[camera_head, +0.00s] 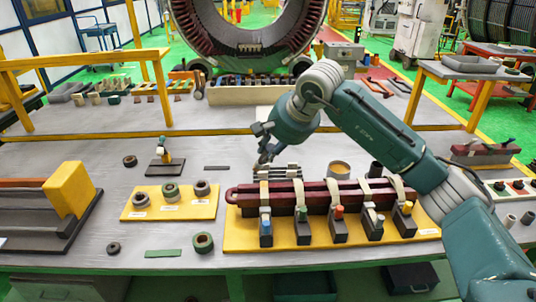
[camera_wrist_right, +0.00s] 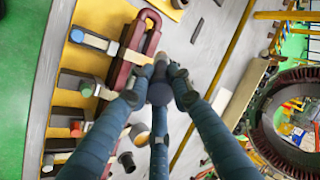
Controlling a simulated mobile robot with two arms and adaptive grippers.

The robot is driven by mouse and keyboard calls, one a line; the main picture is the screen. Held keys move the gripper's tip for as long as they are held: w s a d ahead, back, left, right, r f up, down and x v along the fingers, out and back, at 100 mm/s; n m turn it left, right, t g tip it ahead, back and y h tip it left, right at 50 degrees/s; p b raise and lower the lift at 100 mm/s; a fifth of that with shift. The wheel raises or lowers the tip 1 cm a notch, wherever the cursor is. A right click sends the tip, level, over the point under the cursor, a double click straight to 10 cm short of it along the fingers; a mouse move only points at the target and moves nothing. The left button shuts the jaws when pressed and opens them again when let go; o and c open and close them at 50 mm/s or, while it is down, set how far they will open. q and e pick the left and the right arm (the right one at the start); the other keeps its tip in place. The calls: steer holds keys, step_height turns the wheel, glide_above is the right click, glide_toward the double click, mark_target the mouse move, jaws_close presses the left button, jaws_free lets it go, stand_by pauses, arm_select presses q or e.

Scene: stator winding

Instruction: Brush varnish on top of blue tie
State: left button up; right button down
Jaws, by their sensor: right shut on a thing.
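A dark red coil (camera_head: 320,192) with several pale ties lies on supports on a yellow board (camera_head: 245,240). The blue-marked tie (camera_head: 265,212) is at the coil's left end; its blue piece (camera_wrist_right: 77,36) shows at upper left in the right wrist view. My right gripper (camera_head: 265,150) is above and just behind that end. In the right wrist view the right gripper (camera_wrist_right: 158,92) is shut on a dark round handle (camera_wrist_right: 160,93), apparently the brush. Its brownish tip (camera_wrist_right: 160,62) is beside the pale band of the tie; contact is unclear. My left gripper is out of view.
A tan-topped pot (camera_head: 338,169) and a dark cup (camera_head: 376,169) stand behind the coil. A small yellow board with rings (camera_head: 170,205) is to the left. A slatted grey piece (camera_head: 278,172) lies behind the coil's left end.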

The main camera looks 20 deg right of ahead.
stand_by(0.4)
steer(key=shift+s+a+f+b, duration=0.1)
steer(key=shift+s+f+b, duration=0.3)
steer(key=shift+b, duration=0.15)
steer(key=shift+r, duration=0.1)
